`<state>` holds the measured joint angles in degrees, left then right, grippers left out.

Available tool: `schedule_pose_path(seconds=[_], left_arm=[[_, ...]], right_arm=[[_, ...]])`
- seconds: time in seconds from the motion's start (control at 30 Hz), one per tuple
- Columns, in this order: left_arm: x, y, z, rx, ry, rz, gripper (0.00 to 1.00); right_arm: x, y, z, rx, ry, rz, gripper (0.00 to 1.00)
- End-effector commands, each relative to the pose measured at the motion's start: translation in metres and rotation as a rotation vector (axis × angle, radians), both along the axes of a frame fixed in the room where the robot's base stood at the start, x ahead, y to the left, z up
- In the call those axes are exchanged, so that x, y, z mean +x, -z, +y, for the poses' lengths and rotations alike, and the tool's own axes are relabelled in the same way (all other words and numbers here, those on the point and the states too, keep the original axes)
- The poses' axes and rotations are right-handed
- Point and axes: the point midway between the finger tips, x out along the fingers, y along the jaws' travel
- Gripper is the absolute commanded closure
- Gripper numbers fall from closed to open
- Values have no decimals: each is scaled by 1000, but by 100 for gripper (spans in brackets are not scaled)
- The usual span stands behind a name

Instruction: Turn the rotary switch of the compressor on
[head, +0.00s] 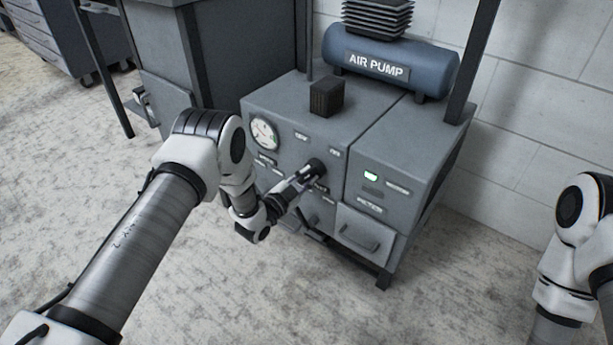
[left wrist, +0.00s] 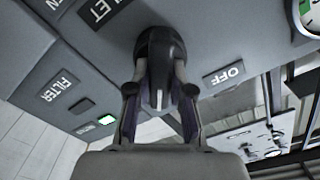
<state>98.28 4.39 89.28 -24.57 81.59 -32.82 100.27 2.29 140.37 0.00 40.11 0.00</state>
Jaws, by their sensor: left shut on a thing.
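The compressor is a grey cabinet (head: 315,139) with a blue air pump tank (head: 390,67) on top. The rotary switch (head: 316,165) is a dark knob on the cabinet's front face. It also shows in the left wrist view as a rounded black knob (left wrist: 160,45). My left gripper (head: 305,177) is at the knob, and its two fingers (left wrist: 160,95) are shut around it. An OFF label (left wrist: 223,73) is beside the knob in the wrist view. My right arm shows at the right edge of the head view, but its gripper is out of view.
A round gauge (head: 264,134) is on the front face, left of the knob. A small green light (head: 371,175) glows on the right-hand section above a drawer (head: 359,229). Open floor (head: 300,300) lies in front. A white block wall (head: 545,100) stands behind.

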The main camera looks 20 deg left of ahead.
Motion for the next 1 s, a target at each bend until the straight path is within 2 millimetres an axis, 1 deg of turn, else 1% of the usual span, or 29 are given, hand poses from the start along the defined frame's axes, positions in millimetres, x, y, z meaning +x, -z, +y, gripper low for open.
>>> schedule_pose_path(seconds=[0.23,0.27,0.3,0.57,0.67,0.77,0.87,1.0], left_arm=[[-1,1,0,2,0,2,100],[-1,1,0,1,0,3,69],[-1,1,0,1,0,3,55],[0,1,0,0,0,2,54],[-4,1,1,0,0,2,54],[-16,1,7,-2,-2,5,54],[-37,1,14,-2,-2,6,54],[-72,1,27,-3,-4,7,54]], right_arm=[[0,0,0,0,0,0,100],[0,0,0,0,0,0,100],[0,0,0,0,0,0,100],[0,0,0,0,0,0,100],[0,0,0,0,0,0,100],[0,0,0,0,0,0,100],[0,0,0,0,0,0,100],[0,0,0,0,0,0,100]])
